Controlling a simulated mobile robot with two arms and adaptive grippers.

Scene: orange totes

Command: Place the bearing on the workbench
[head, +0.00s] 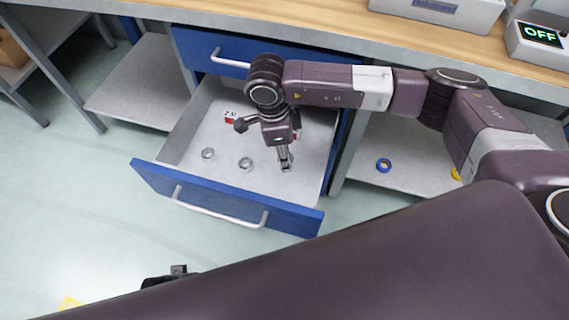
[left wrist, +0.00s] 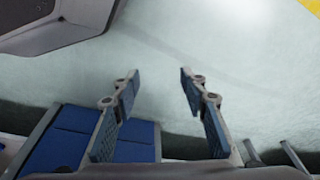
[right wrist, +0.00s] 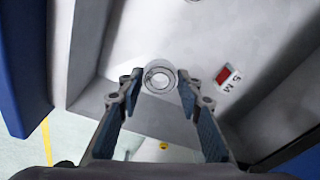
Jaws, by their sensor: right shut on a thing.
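My right gripper (head: 285,164) reaches down into the open blue drawer (head: 225,200). In the right wrist view its fingertips (right wrist: 158,80) are shut on a grey ring-shaped bearing (right wrist: 160,76), one finger on each side. Two similar bearings lie apart on the pale drawer floor, one on the left (head: 208,153) and one nearer the middle (head: 245,163). The workbench (head: 290,16) has a wooden top above the drawer. My left gripper (left wrist: 158,76) is open and empty in the left wrist view, with floor behind its fingers.
A small red and white box (head: 230,117) lies in the drawer's back. A blue ring (head: 384,165) sits on the lower shelf at right. Grey devices, one reading OFF (head: 541,34), stand on the bench's right end. The bench top's left and middle are clear.

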